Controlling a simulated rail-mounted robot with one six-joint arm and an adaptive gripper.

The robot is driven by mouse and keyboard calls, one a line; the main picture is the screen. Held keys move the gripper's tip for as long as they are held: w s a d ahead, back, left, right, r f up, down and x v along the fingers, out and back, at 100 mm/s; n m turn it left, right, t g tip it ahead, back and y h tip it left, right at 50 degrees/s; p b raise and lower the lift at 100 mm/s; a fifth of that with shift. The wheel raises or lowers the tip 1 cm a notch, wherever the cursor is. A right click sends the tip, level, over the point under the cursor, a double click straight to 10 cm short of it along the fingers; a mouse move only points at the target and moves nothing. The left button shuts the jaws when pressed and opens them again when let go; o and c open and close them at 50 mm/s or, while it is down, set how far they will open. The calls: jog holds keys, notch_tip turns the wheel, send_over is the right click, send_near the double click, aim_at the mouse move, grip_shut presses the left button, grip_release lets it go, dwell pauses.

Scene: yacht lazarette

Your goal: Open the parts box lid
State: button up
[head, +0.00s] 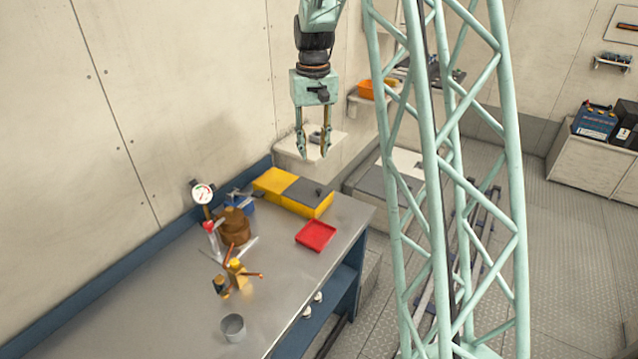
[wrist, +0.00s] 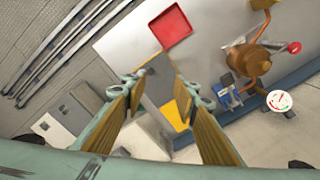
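The parts box appears to be the yellow box (head: 272,181) at the far end of the workbench. A flat grey panel (head: 300,191), apparently its lid, covers the right part of its top, with a small dark knob (head: 318,192) near the right end. The panel lies level with the yellow top. My gripper (head: 313,150) hangs above and beyond the box, pointing down, open and empty, touching nothing. In the wrist view, the grey panel (wrist: 157,88) shows between my open fingers (wrist: 158,84), and part of the yellow side (wrist: 168,112) shows below it; the fingers hide the rest.
A red tray (head: 316,235) lies in front of the box. A brown pot (head: 235,229), a pressure gauge (head: 202,194) and brass fittings (head: 237,270) stand left of it. A grey cup (head: 233,327) stands near the front edge. The wall runs behind the bench (head: 170,290).

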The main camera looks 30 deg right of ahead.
aim_at(319, 189)
jog(key=shift+w+d+f+p, duration=0.35)
jog(key=shift+w+d+f, duration=0.25)
jog(key=shift+d+f, duration=0.3)
jog(key=shift+w+d+f+p, duration=0.3)
jog(key=shift+w+d+f, duration=0.25)
jog(key=shift+d+f, duration=0.35)
jog(key=shift+a+f, duration=0.1)
jog(key=shift+f+b, duration=0.3)
jog(key=shift+f, duration=6.45)
jog(key=shift+c, duration=0.8)
grip_shut()
